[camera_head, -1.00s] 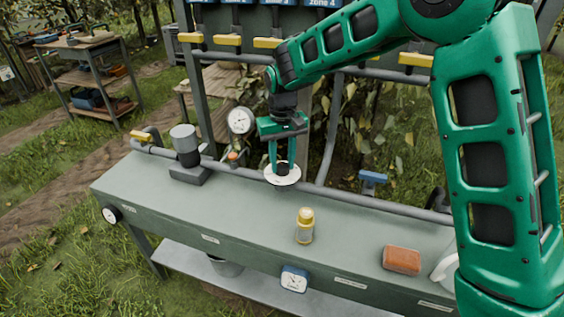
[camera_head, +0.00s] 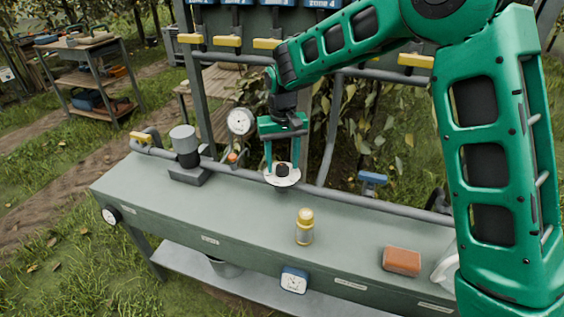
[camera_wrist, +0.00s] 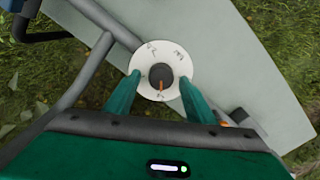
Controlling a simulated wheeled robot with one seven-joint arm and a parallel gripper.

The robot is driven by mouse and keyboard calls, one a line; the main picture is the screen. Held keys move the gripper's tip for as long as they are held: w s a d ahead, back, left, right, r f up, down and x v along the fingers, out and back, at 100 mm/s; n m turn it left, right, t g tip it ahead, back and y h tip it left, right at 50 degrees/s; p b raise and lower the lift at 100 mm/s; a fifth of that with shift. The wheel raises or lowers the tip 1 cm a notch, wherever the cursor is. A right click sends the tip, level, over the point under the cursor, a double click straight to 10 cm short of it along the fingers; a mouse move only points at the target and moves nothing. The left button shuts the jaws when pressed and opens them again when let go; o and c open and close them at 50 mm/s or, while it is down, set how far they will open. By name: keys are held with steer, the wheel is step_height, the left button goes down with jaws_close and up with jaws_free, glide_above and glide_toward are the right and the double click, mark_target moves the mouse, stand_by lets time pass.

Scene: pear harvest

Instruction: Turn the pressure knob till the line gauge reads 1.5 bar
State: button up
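The pressure knob (camera_head: 282,170) is a dark round knob in the middle of a white dial disc (camera_head: 283,181) on the bench's back pipe. In the wrist view the knob (camera_wrist: 155,73) carries an orange mark that points down the picture, toward my gripper's body. My gripper (camera_head: 281,164) is open, with one green finger on each side of the knob. In the wrist view a gap shows between the knob and both fingers of my gripper (camera_wrist: 160,80). The line gauge (camera_head: 240,121) is a white round dial left of my gripper; its reading is too small to tell.
A grey-topped cylinder (camera_head: 184,140) stands on the bench (camera_head: 150,185) at left. A yellow-capped bottle (camera_head: 305,227) and an orange-brown block (camera_head: 402,261) stand on the bench front. A blue-handled valve (camera_head: 373,178) sits right of the dial. The bench middle is mostly clear.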

mark_target(283, 166)
step_height(283, 166, up, 11)
stand_by(0.6)
steer(key=shift+f, duration=0.1)
